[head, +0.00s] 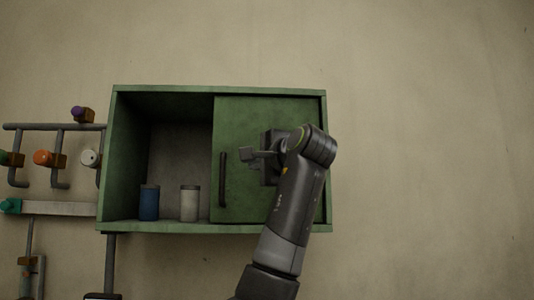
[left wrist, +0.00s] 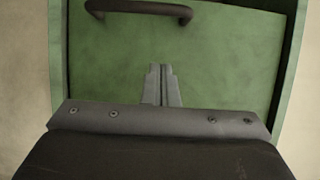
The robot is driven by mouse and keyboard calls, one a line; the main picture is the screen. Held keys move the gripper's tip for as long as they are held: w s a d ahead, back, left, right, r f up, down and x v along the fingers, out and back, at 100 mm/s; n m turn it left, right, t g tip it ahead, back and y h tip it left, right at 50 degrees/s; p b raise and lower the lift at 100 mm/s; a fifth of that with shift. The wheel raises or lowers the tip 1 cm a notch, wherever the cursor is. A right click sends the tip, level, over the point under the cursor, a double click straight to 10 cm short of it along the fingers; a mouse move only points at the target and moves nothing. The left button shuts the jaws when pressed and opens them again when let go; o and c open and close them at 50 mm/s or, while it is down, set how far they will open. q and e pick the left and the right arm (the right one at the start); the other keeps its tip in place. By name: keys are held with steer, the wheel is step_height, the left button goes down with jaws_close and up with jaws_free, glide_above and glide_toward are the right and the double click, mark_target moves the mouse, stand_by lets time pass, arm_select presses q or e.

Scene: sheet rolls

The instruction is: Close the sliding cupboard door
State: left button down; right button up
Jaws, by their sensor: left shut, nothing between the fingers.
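The green cupboard (head: 169,228) is fixed to the wall, with its left half open. Its green sliding door (head: 240,109) covers the right half. A dark vertical bar handle (head: 222,180) sits near the door's left edge. My left gripper (head: 246,154) is shut and empty in front of the door, to the right of the handle and apart from it. In the left wrist view the closed fingertips (left wrist: 161,70) point at the door panel (left wrist: 225,60), and the handle (left wrist: 138,8) shows at the top edge. My right gripper is not in view.
A blue canister (head: 149,203) and a pale canister (head: 190,204) stand inside the open left half. Pipes with coloured valves, one orange (head: 43,158), run along the wall left of the cupboard. The wall at right is bare.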

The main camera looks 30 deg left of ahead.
mark_target(241, 170)
arm_select(q)
steer(key=x, duration=0.3)
steer(key=shift+w+a+f+p, duration=0.15)
steer(key=shift+w+a+p, duration=0.1)
steer(key=shift+a+p, duration=0.1)
steer(key=shift+s+a, duration=0.65)
steer(key=shift+s, duration=0.3)
steer(key=shift+s+a+r, duration=0.15)
steer(key=shift+s+r, duration=0.05)
steer(key=shift+s, duration=0.15)
steer(key=shift+s+a, duration=0.1)
steer(key=shift+s, duration=0.05)
steer(key=shift+a+f, duration=0.15)
steer(key=shift+a, duration=0.05)
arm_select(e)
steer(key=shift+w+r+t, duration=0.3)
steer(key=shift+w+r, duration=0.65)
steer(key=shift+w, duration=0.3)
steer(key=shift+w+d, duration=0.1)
